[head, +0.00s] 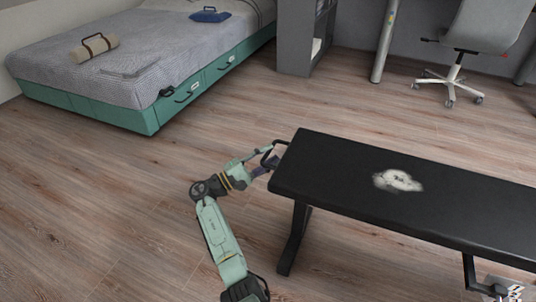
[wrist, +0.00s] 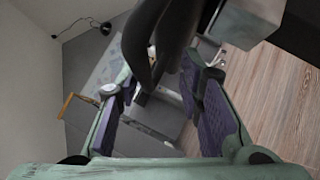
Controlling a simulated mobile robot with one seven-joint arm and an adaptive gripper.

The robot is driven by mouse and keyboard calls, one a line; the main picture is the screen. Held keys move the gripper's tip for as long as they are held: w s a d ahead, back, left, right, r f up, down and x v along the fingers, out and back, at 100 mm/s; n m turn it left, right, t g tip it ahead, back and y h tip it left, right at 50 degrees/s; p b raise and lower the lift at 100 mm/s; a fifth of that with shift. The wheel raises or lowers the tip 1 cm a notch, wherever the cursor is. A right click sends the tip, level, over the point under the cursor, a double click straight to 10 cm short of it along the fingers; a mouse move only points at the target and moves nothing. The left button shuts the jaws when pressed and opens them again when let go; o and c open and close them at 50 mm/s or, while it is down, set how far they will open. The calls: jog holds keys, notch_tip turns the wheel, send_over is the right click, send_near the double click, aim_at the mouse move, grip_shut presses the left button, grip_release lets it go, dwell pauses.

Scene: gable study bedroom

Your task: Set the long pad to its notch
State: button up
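The long pad (head: 340,165) is a black bench top with a pale worn patch on it. It lies on a dark frame at the right of the head view and looks about level. A thin black handle loop (head: 268,154) sticks out from its left end. My gripper (head: 262,169) is at this end, beside the loop. In the wrist view my gripper's fingers (wrist: 158,72) stand apart, with a dark curved bar (wrist: 143,48), seemingly the handle, between or just beyond them. I cannot tell whether they touch it. No notch can be made out; the pad hides most of the frame.
A bench leg (head: 294,238) stands below the pad's left end, close to my arm. A bed with a teal base (head: 130,116) is at the back left, and a swivel chair (head: 485,30) at the back right. The wooden floor between is clear.

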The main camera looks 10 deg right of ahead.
jog(key=shift+r, duration=0.1)
dwell(0.3)
jog(key=v, duration=1.2)
